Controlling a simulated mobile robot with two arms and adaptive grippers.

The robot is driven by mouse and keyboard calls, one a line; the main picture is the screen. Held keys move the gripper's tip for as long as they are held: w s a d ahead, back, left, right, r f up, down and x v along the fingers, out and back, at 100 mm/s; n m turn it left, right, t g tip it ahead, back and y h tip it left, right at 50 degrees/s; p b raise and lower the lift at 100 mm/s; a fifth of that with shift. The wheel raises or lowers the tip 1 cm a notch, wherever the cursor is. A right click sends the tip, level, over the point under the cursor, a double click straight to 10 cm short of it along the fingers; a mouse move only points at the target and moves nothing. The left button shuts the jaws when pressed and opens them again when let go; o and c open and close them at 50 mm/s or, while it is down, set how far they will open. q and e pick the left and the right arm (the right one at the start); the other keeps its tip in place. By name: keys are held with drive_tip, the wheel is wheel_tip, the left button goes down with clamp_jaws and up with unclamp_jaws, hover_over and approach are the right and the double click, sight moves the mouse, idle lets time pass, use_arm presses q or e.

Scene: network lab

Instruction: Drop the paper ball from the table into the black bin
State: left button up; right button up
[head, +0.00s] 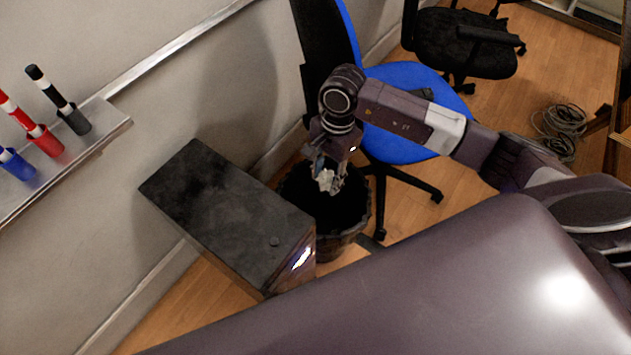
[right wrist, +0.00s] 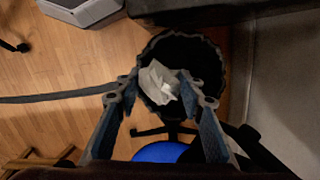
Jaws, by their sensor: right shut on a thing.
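The black bin (head: 345,215) stands on the wooden floor beside a dark cabinet-like box, and its open mouth faces up. My right gripper (head: 328,182) is over the bin's mouth, shut on the crumpled white paper ball (head: 326,179). In the right wrist view the paper ball (right wrist: 160,82) sits between the two fingertips of the right gripper (right wrist: 158,92), with the dark bin (right wrist: 210,62) behind it. The gap between the ball and the bin's rim is hard to judge. My left gripper is not in view.
The dark box (head: 225,205) stands directly left of the bin. A blue office chair (head: 405,140) is close behind and right of it. A marker shelf (head: 75,155) is on the left wall. A coiled cable (head: 560,125) lies on the floor at the right.

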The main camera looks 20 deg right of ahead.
use_arm(q)
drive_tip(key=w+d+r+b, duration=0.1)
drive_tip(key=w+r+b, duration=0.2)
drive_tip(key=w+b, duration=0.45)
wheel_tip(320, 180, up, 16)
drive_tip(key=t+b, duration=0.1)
drive_tip(key=b, duration=0.4)
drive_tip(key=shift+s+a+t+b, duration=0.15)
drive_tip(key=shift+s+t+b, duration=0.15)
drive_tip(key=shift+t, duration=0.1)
use_arm(e)
drive_tip(key=w+d+f+m, duration=0.1)
drive_tip(key=w+f+m, duration=0.1)
drive_tip(key=f+m, duration=0.2)
drive_tip(key=w+d+f+m+t, duration=0.1)
drive_tip(key=f+m, duration=0.4)
drive_tip(key=f, duration=0.5)
drive_tip(key=w+d+f+m, duration=0.3)
drive_tip(key=w+f+m, duration=0.1)
drive_tip(key=f, duration=0.2)
drive_tip(key=shift+w+d+f+t, duration=0.25)
drive_tip(key=shift+w+f+t, duration=0.05)
drive_tip(key=shift+w+f, duration=0.1)
drive_tip(key=o, duration=0.8)
drive_tip(key=shift+c, duration=0.2)
wheel_tip(320, 180, up, 8)
drive_tip(key=shift+s+d+f, duration=0.25)
drive_tip(key=shift+s+d, duration=0.05)
drive_tip(key=shift+s, duration=0.05)
